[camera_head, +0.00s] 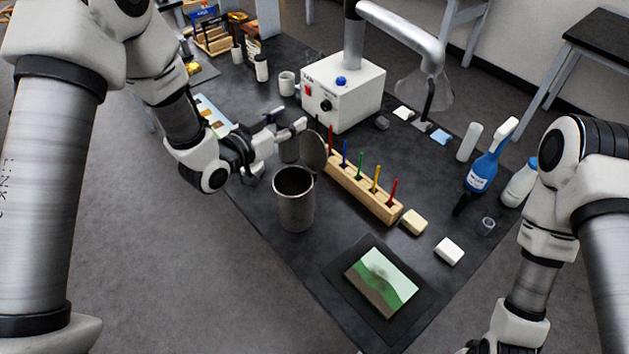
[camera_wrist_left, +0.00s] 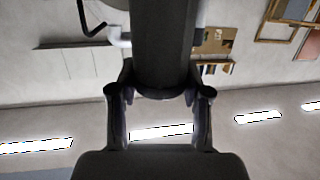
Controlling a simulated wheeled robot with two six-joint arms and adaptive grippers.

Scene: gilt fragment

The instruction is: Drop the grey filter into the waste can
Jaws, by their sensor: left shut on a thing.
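The waste can (camera_head: 293,205) is a grey metal cylinder, open at the top, at the left edge of the dark bench. A round dark lid (camera_head: 314,151) stands raised behind its rim. My left gripper (camera_head: 287,124) is shut on a grey cylinder (camera_head: 289,149), which looks like the grey filter. It hangs below the fingers, behind the can's opening in the head view. In the left wrist view the filter (camera_wrist_left: 165,45) is a dark cylinder between both fingers (camera_wrist_left: 160,100). My right gripper is out of view.
A wooden rack (camera_head: 362,190) with several coloured sticks stands right of the can. A white box (camera_head: 343,95) with a blue knob stands behind. A picture (camera_head: 382,280) lies on a dark mat in front. A blue bottle (camera_head: 482,172) stands at the right.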

